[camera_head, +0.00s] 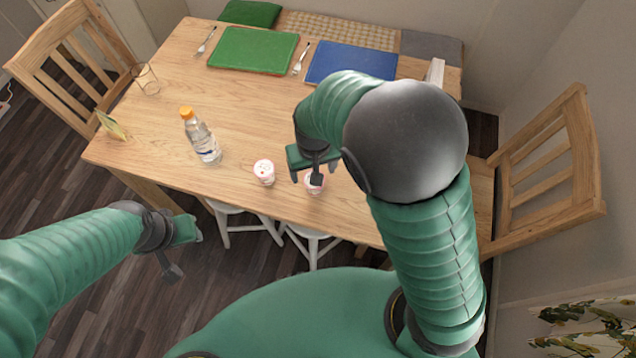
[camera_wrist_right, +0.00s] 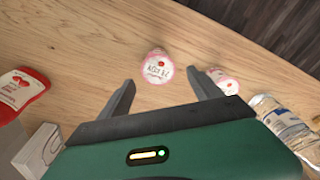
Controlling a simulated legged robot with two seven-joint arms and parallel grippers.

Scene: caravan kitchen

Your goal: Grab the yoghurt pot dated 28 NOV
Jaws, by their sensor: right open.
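Two small white-and-pink yoghurt pots stand near the table's front edge. The left pot (camera_head: 264,172) is in the open in the head view and shows on the right in the wrist view (camera_wrist_right: 225,82). The right pot (camera_head: 314,187) is partly hidden under my right gripper (camera_head: 314,175). In the wrist view this pot (camera_wrist_right: 157,67) lies just beyond and between the open, empty fingers (camera_wrist_right: 161,82). Its lid has dark lettering and a red mark, but I cannot read a date on either pot. My left gripper (camera_head: 184,252) is off the table's front-left, its opening unclear.
The wooden table (camera_head: 160,100) holds an orange-capped bottle (camera_head: 201,138) left of the pots, a glass (camera_head: 146,79), and green (camera_head: 252,49) and blue (camera_head: 350,64) mats. A red-and-white item (camera_wrist_right: 20,92) and white box (camera_wrist_right: 38,150) are at left in the wrist view.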

